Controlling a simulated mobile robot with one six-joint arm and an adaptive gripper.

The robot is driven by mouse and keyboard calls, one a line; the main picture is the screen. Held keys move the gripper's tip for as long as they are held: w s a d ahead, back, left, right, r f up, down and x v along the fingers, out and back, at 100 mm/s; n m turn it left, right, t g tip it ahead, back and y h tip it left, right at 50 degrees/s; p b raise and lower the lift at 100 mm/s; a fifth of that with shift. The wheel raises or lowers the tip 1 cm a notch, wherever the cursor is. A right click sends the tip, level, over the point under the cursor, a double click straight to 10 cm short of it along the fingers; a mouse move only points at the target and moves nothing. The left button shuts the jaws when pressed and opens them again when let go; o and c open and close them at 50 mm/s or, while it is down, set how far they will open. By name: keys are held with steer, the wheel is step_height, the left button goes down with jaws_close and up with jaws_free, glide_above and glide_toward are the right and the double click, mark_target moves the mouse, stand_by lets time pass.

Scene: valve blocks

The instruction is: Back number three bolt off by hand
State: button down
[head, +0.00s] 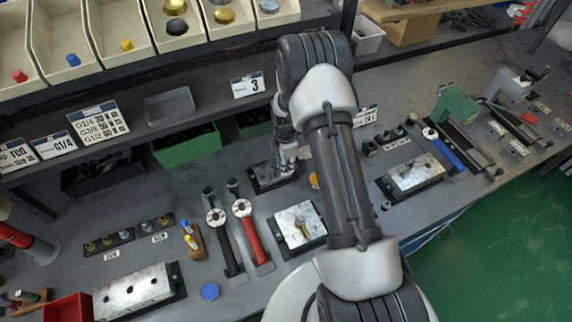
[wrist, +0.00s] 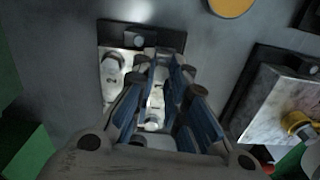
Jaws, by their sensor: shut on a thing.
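A small valve block on a dark base (head: 264,176) stands at mid-bench, partly hidden by my arm. It also shows in the wrist view on its dark base plate (wrist: 108,36), with a pale bolt (wrist: 113,64) on its left and another bolt head (wrist: 135,40) near its far edge. My gripper (head: 286,158) is over the block's right side. In the wrist view its blue-padded fingers (wrist: 160,82) are shut on a pale metal bolt (wrist: 154,100), mostly hidden between them.
A second block (head: 290,239) with a brass fitting (head: 303,227) stands close by. Red (head: 251,236) and black (head: 225,243) torque wrenches lie to the left. A shelf with a "3" card (head: 247,85) runs behind. Bare bench lies left of the block.

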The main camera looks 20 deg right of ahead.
steer(key=shift+w+r+n, duration=0.2)
steer(key=shift+w+n, duration=0.15)
steer(key=shift+n, duration=0.65)
steer(key=c, duration=1.8)
jaws_free()
steer(key=shift+o, duration=1.4)
steer(key=shift+s+f, duration=0.15)
steer(key=shift+s, duration=0.05)
